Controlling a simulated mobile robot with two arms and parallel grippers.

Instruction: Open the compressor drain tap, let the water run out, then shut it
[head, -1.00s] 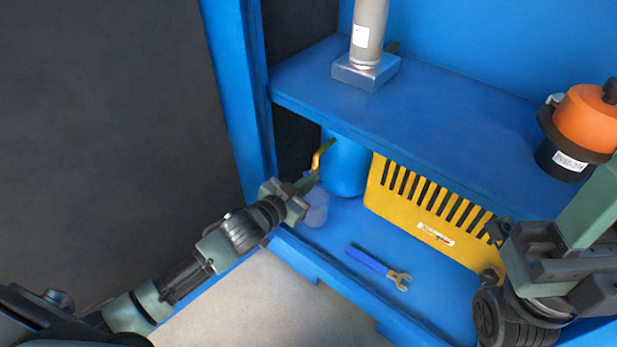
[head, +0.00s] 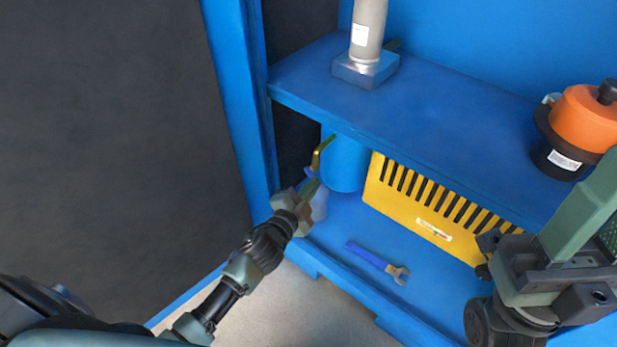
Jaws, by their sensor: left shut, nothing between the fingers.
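The drain tap (head: 317,158) is a small brass-yellow fitting with a thin lever slanting up to the right, at the left side of the blue receiver tank (head: 345,165) under the shelf. My left gripper (head: 311,187) is shut and empty just below the tap; a small gap seems to separate them. A pale translucent container (head: 320,205) stands below the tap, partly hidden behind the gripper. I cannot make out any water running. My right arm is at the lower right; its fingers do not show clearly.
A blue shelf (head: 440,125) overhangs the tank. A yellow slotted panel (head: 425,205) stands to the right. A blue-handled wrench (head: 375,260) lies on the lower deck. A grey cylinder (head: 368,30) and an orange-topped black unit (head: 580,125) stand on the shelf. A blue post (head: 235,90) is at left.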

